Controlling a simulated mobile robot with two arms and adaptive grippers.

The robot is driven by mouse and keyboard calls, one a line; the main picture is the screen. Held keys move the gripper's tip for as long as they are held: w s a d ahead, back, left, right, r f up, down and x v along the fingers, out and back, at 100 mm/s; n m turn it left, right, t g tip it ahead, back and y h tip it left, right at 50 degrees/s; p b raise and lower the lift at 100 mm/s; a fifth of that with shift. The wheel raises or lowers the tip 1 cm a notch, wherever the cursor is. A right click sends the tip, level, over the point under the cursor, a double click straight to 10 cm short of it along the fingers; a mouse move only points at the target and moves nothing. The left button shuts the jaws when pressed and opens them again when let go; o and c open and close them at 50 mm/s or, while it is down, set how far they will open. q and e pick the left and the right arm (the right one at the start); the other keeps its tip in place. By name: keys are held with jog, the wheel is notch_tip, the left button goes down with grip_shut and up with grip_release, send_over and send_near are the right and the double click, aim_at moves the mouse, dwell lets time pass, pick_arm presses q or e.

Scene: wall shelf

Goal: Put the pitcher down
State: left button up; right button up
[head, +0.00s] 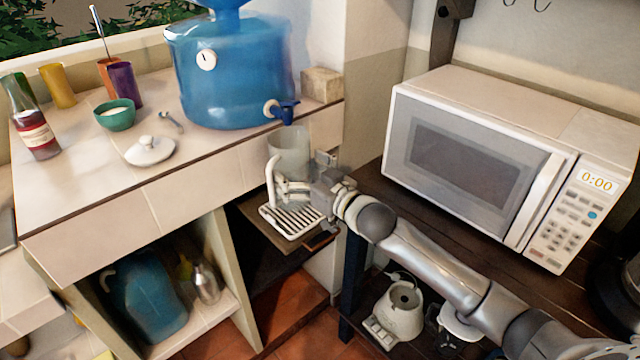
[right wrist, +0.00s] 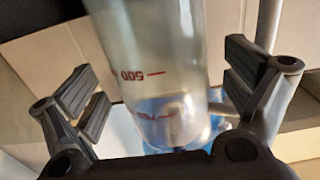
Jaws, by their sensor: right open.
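The pitcher (head: 290,147) is clear with a pale grey tint, and stands upright beneath the tap of the blue water dispenser (head: 228,75). In the right wrist view the pitcher (right wrist: 150,60) shows red measuring marks. My right gripper (head: 305,188) is at the pitcher's near side, above the white ribbed drip tray (head: 292,222). Its two fingers are spread apart with the pitcher between and beyond them, and show gaps on both sides. The gripper hides the lower part of the pitcher, so its contact with the tray cannot be seen. My left gripper is not in view.
A white microwave (head: 480,150) stands on the dark shelf to the right. A small white appliance (head: 398,312) sits below.

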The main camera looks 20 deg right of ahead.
jog(key=v, duration=0.9)
jog(key=shift+s+b, duration=0.2)
jog(key=shift+b, duration=0.1)
jog(key=shift+r, duration=0.1)
jog(key=s+a+f+m+g+h, duration=0.25)
jog(key=s+f+g+h, duration=0.4)
jog(key=s+f, duration=1.2)
jog(key=s+f+g, duration=0.3)
jog(key=s+g, duration=0.1)
jog(key=s, duration=0.2)
jog(key=s+f+g, duration=0.3)
jog(key=s, duration=0.3)
notch_tip(320, 180, down, 24)
jog(key=s+g+p, duration=0.1)
jog(key=s+p, duration=0.1)
jog(key=s+d+f+g+p, duration=0.1)
jog(key=s+d+f, duration=0.1)
jog(key=s+f, duration=1.1)
jog(key=s+n, duration=0.1)
jog(key=s, duration=0.2)
jog(key=shift+s+f+p, duration=0.2)
jog(key=shift+s+p, duration=0.1)
jog(key=shift+s, duration=0.05)
